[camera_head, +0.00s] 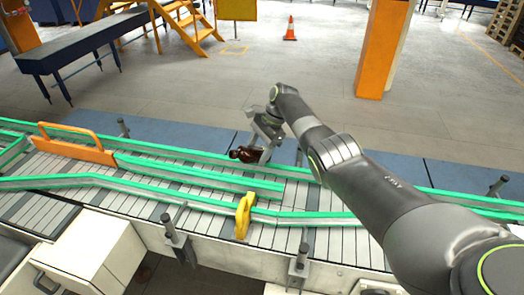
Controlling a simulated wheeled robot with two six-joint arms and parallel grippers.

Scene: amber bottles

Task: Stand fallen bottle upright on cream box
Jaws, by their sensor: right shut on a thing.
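A dark amber bottle (243,154) is near the centre, at the far side of the conveyor. It lies on its side, roughly level, with its narrower end towards the left. My right gripper (261,151) comes from the upper right and is shut on the bottle, hiding part of it. I cannot tell whether the bottle touches the surface below. A cream box-like cabinet (92,246) with a dark handle stands at the lower left; I cannot tell whether it is the task's box. My left gripper is not in view.
The conveyor (140,200) has green rails (190,174), an orange guard (75,151) and a yellow bracket (243,215). Grey posts (299,262) stand along its near edge. Beyond it are blue floor panels, an orange pillar (382,50) and a traffic cone (290,30).

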